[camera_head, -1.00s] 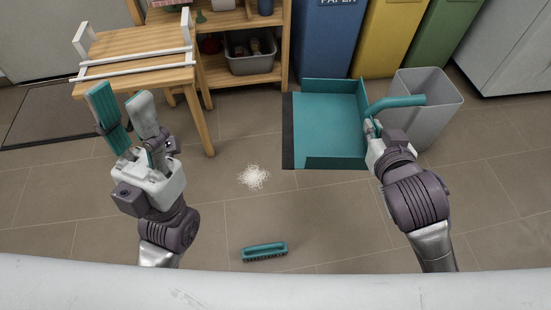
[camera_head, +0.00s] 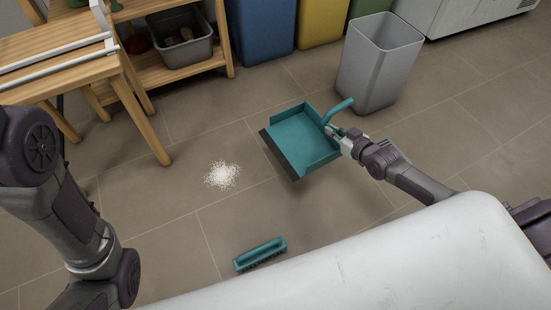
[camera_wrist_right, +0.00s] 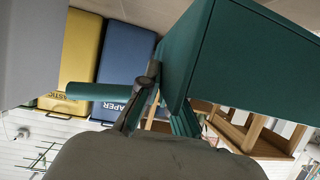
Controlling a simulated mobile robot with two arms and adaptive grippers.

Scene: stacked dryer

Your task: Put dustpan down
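The teal dustpan (camera_head: 302,141) is in the middle of the head view, its dark lip facing left. My right gripper (camera_head: 336,131) is shut on the dustpan at the base of its handle, coming in from the right. The dustpan seems low over the floor; I cannot tell whether it touches. In the right wrist view the dustpan's green back (camera_wrist_right: 250,60) fills the upper right, and its handle (camera_wrist_right: 95,92) sticks out to the left. My left arm shows at the left edge of the head view, but its gripper is out of view.
A pile of white bits (camera_head: 222,175) lies left of the dustpan. A teal brush (camera_head: 260,254) lies on the floor nearer me. A grey bin (camera_head: 380,62) stands just behind the dustpan's handle. A wooden table (camera_head: 70,75) and shelf (camera_head: 222,40) stand at the left.

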